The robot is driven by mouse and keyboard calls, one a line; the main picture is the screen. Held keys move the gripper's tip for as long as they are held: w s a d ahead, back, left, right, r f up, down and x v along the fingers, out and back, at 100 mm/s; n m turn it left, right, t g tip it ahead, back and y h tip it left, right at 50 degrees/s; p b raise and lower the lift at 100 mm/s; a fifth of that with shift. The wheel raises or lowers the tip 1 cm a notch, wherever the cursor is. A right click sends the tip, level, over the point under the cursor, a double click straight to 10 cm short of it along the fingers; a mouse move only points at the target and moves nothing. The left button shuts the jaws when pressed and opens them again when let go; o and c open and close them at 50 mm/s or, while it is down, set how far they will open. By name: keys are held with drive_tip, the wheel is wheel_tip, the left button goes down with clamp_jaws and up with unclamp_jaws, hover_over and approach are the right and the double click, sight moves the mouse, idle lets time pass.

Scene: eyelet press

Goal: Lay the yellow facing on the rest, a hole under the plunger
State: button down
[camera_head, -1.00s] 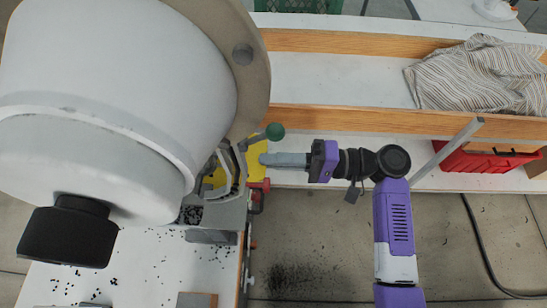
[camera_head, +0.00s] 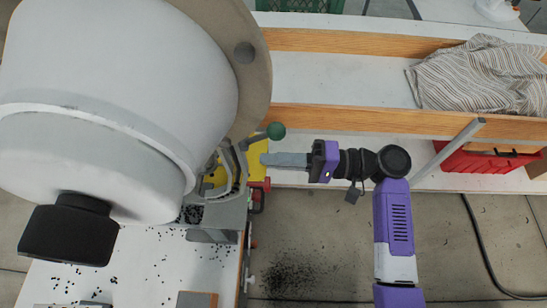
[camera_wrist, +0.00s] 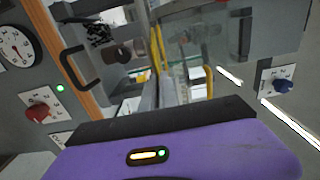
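The yellow facing (camera_head: 257,155) shows in the head view as a flat yellow patch between the press and my finger tips; its left part runs under the press's grey curved arms (camera_head: 241,160). My gripper (camera_head: 264,160) reaches in from the right, its grey fingers together and their tips overlapping the facing's right edge, so it looks shut on it. In the wrist view the fingers (camera_wrist: 172,90) point ahead between narrow yellow strips (camera_wrist: 209,80). The plunger, the rest and the facing's holes cannot be made out.
A large white rounded housing (camera_head: 110,100) covers the upper left and hides much of the press. A green ball knob (camera_head: 275,131) and a red part (camera_head: 262,184) sit close to my fingers. Striped cloth (camera_head: 480,75) and a red bin (camera_head: 480,160) are at right.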

drive_tip(key=c, duration=2.1)
unclamp_jaws()
drive_tip(key=o, duration=0.5)
drive_tip(key=shift+d, duration=0.15)
drive_tip(key=shift+d, duration=3.4)
